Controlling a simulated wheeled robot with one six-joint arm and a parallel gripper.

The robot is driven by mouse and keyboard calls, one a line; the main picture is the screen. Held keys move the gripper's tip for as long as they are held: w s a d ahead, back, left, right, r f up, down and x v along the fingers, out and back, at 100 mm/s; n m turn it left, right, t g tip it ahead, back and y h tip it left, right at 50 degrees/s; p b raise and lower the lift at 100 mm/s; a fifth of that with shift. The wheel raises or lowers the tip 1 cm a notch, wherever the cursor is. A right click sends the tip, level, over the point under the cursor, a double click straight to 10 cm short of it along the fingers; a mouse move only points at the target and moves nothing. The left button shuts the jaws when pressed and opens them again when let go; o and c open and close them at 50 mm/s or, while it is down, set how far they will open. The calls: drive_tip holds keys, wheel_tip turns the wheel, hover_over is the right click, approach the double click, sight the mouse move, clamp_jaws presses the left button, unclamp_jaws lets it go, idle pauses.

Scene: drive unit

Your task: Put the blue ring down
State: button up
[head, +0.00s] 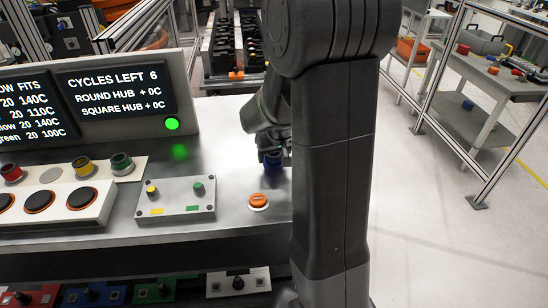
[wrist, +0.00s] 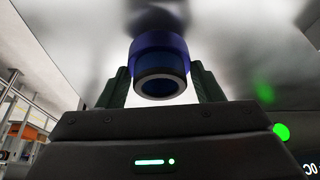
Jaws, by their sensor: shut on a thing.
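The blue ring (wrist: 160,75) is between the two dark green fingers of my gripper (wrist: 160,88) in the wrist view, with its open end facing the camera. My gripper is shut on it. In the head view the blue ring (head: 271,158) shows below my gripper (head: 268,148), close over the metal bench top (head: 240,178). My arm hides part of the ring and the bench to the right. I cannot tell whether the ring touches the bench.
An orange button (head: 258,201) sits in front of the ring. A grey box with yellow and green knobs (head: 175,200) stands to its left. A white rack (head: 65,205) holds other rings farther left. A display panel (head: 115,95) with a green light stands behind. Bare metal lies between.

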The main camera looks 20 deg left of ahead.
drive_tip(key=shift+f, duration=0.5)
drive_tip(key=shift+f, duration=0.1)
drive_tip(key=o, duration=1.3)
drive_tip(key=shift+f, duration=0.1)
drive_tip(key=shift+r, duration=0.3)
drive_tip(key=v, duration=1.2)
drive_tip(key=shift+s+f, duration=0.1)
drive_tip(key=shift+f, duration=0.15)
